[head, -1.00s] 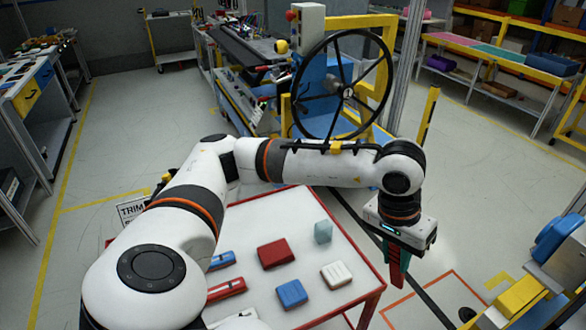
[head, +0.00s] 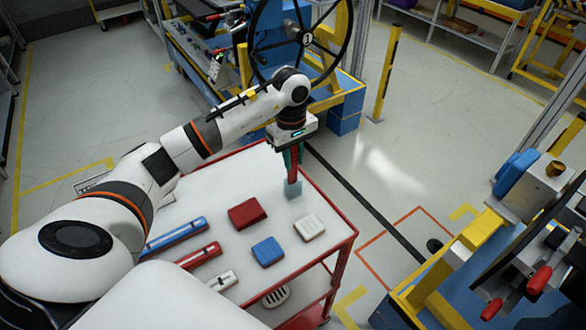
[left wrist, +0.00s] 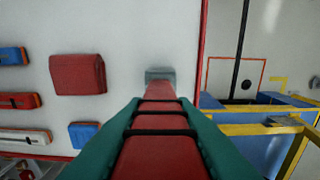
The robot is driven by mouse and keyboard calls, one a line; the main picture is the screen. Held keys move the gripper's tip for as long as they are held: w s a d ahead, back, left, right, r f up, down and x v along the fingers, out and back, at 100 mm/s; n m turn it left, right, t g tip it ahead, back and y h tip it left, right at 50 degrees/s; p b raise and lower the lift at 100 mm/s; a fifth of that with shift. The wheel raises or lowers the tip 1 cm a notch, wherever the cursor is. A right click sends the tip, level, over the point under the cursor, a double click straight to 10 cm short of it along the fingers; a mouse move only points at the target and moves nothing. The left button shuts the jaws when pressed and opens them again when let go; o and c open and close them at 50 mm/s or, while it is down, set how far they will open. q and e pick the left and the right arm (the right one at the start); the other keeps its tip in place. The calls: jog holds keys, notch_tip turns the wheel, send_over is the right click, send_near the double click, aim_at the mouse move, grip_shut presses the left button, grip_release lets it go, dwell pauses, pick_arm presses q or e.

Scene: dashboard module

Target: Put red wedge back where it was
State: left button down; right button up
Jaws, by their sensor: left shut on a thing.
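My left gripper (head: 292,158) points down over the far right part of the white cart top (head: 205,185). Its green fingers are shut on the red wedge (head: 293,174), which hangs narrow end down. The wedge also shows between the fingers in the left wrist view (left wrist: 158,152). A pale teal block (head: 293,190) stands on the cart directly below or just behind the wedge's tip; I cannot tell whether they touch. The block shows beyond the tip in the left wrist view (left wrist: 160,73). My right gripper is not in view.
On the cart lie a red block (head: 246,214), a blue block (head: 268,251), a white block (head: 309,228) and blue, red and white tools at left. A red rim edges the cart. A black handwheel (head: 300,38) stands behind; a yellow-blue fixture is at right.

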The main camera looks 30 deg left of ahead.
aim_at(293, 171)
pick_arm(q)
jog(key=shift+f, duration=0.6)
notch_tip(293, 171, down, 2)
jog(key=shift+d+f+p, duration=0.1)
jog(key=shift+f+p, duration=0.05)
jog(key=shift+p, duration=0.45)
jog(key=shift+f, duration=0.45)
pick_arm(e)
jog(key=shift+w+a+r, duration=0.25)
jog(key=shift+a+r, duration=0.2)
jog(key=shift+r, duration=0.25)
pick_arm(q)
jog(key=shift+f, duration=0.2)
jog(key=c, duration=1.2)
grip_release()
jog(key=shift+r, duration=0.1)
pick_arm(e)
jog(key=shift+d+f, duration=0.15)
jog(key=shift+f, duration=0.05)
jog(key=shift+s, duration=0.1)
